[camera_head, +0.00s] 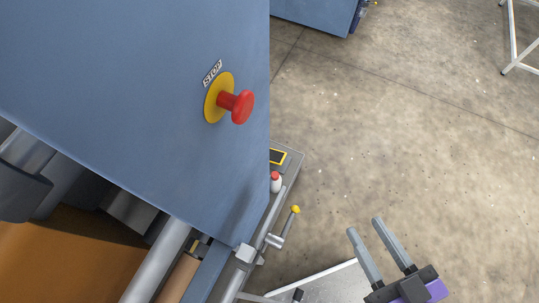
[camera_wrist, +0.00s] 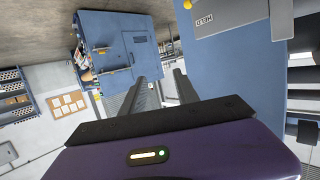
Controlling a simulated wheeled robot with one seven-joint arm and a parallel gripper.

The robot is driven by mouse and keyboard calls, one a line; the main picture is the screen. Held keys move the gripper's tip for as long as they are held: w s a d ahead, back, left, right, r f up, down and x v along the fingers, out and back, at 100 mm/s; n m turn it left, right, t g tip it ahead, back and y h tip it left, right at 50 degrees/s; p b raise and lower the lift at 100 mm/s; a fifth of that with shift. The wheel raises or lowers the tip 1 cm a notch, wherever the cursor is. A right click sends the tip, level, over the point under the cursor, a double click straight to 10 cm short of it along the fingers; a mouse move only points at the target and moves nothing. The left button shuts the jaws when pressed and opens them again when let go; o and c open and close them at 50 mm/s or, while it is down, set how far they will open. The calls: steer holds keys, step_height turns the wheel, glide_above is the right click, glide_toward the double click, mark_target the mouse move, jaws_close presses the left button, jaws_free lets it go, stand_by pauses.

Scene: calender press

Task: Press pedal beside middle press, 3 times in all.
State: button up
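A large blue press housing (camera_head: 120,70) fills the left of the head view, with a red STOP button (camera_head: 241,106) on a yellow disc. I cannot tell whether this is the middle press. No pedal can be made out for certain. A grey box with a yellow-edged dark patch (camera_head: 278,157) shows partly behind the housing's right edge; I cannot tell what it is. My gripper (camera_head: 364,225) is open and empty over the floor, right of the housing. In the wrist view its two fingers (camera_wrist: 162,76) stand apart with nothing between them.
A lever with a yellow knob (camera_head: 295,209) and a small white item with a red top (camera_head: 276,183) stick out beside the housing. Concrete floor (camera_head: 410,120) lies open to the right. A white frame (camera_head: 513,40) stands top right. The wrist view shows another blue cabinet (camera_wrist: 120,40).

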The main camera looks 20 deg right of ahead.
jaws_close()
stand_by(1.4)
